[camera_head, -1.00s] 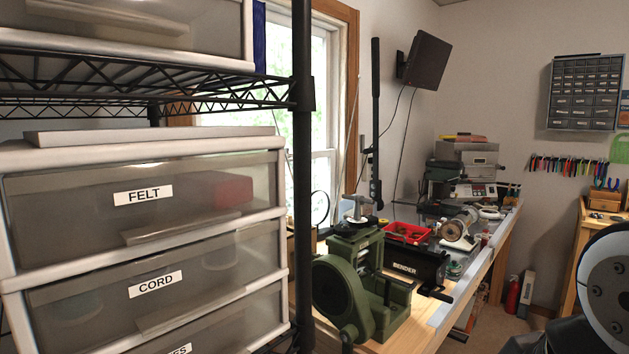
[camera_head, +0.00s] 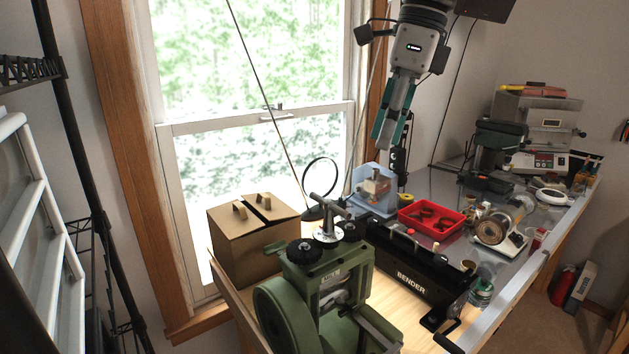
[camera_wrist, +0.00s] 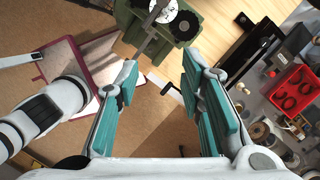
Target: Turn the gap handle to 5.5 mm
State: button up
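The green rolling mill (camera_head: 318,290) stands at the near end of the bench in the head view. Its grey T-shaped gap handle (camera_head: 329,207) rises above a round white dial (camera_head: 327,236) with black gears beside it. The dial marks are too small to read. My gripper (camera_head: 386,143) hangs above and to the right of the handle, apart from it, fingers pointing down. In the wrist view my gripper (camera_wrist: 160,66) is open, with nothing between its teal fingers. The mill (camera_wrist: 187,8) and part of its dial (camera_wrist: 152,14) show at the top of that view.
A brown box (camera_head: 250,245) stands left of the mill by the window (camera_head: 250,80). The black bender (camera_head: 405,270) is close on its right. A red tray (camera_head: 432,219) and a pale blue container (camera_head: 372,192) lie behind. Wire shelving (camera_head: 75,215) is at the left.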

jog(key=w+a+r+m+g+p, duration=0.1)
jog(key=w+a+r+m+p, duration=0.1)
jog(key=w+a+m, duration=0.35)
jog(key=m+p, duration=0.2)
jog(key=p, duration=0.1)
send_over(329, 225)
jog(key=w, duration=0.3)
jog(key=shift+h, duration=0.4)
jog(key=f, duration=1.3)
jog(key=shift+s+a+f, duration=0.2)
jog(key=shift+s+f, duration=0.05)
jog(key=shift+f, duration=0.1)
jog(key=shift+b, duration=0.3)
grip_shut()
